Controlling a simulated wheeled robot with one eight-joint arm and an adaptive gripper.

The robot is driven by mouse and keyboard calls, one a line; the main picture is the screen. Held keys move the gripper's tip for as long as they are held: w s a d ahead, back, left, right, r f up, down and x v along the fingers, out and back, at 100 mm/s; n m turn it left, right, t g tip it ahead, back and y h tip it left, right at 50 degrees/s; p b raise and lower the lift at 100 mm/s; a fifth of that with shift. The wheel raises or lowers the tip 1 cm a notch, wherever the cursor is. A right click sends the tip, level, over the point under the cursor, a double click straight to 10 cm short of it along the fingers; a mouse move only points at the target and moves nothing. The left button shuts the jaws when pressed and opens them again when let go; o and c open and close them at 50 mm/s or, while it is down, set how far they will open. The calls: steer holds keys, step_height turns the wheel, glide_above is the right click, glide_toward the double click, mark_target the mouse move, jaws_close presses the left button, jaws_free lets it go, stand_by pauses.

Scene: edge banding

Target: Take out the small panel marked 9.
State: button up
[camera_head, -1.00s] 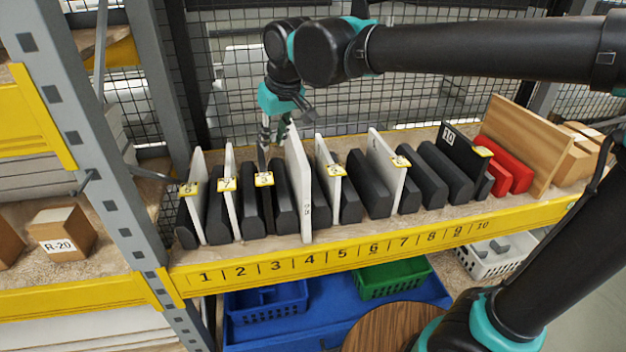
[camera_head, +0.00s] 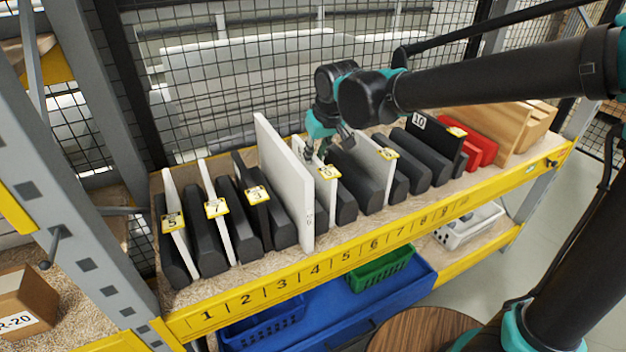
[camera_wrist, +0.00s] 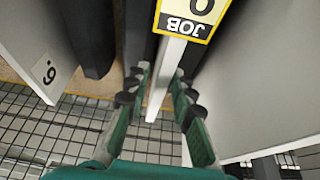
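A thin white panel (camera_head: 323,187) with a yellow tag (camera_head: 326,172) stands upright right of the large white panel (camera_head: 284,180). Its digit is hard to read in the head view. In the wrist view its JOB tag (camera_wrist: 187,18) is upside down, with the digit partly cut off by the frame edge. My gripper (camera_wrist: 160,88) is open, its fingers on either side of this thin panel (camera_wrist: 166,75), with gaps visible. In the head view my gripper (camera_head: 318,150) is behind the tag, fingertips partly hidden. A white label (camera_wrist: 50,77) on the neighbouring panel shows a 9 or 6.
The large white panel stands close on the left, taller than the rest.

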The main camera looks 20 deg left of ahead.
mark_target(310, 168)
steer(key=shift+x, duration=3.3)
steer(key=shift+s+a, duration=0.1)
steer(key=shift+s, duration=0.1)
jaws_close()
